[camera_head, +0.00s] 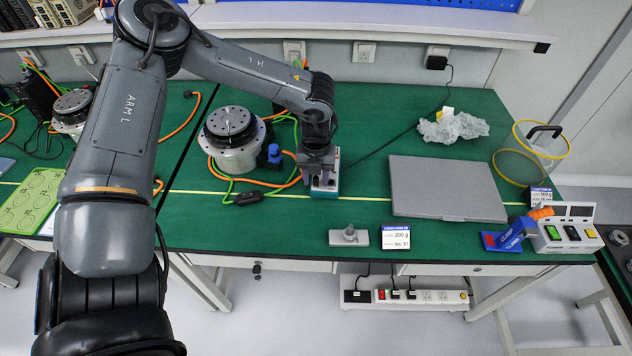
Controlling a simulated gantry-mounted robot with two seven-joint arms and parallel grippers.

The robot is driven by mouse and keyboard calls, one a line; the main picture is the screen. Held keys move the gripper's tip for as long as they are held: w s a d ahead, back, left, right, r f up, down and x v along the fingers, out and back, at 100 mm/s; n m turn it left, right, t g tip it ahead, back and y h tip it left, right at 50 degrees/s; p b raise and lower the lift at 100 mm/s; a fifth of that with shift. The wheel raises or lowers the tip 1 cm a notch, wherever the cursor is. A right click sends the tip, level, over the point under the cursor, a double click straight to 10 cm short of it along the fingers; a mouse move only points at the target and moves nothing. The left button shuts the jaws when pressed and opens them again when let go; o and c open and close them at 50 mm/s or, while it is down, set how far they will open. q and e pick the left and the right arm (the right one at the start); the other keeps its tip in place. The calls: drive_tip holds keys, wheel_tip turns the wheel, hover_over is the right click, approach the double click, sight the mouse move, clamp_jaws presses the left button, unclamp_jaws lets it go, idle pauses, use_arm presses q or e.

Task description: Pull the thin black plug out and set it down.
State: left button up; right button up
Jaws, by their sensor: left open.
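My left gripper (322,182) reaches down over a small teal-and-white box (327,193) near the middle of the green table. Its jaws are open, but the wrist hides most of them. A thin black cable (398,137) runs from a black adapter (437,63) in a wall socket to the box under my gripper. The thin black plug at that cable's end is hidden by the gripper, so I cannot tell whether the jaws touch it. My right gripper is not in view.
A round silver actuator (231,155) with orange and green cables stands left of the box. A closed grey laptop-like slab (447,188) lies to the right, with crumpled clear plastic (452,128) behind it. A small grey block (349,237) and label card (396,237) lie near the front edge.

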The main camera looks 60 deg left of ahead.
sight(316, 178)
use_arm(q)
clamp_jaws()
idle(0.3)
drive_tip(key=shift+r, duration=0.15)
drive_tip(key=shift+r+p, duration=0.85)
drive_tip(key=shift+r, duration=0.25)
drive_tip(key=shift+r+p, duration=1.05)
drive_tip(key=shift+r, duration=0.7)
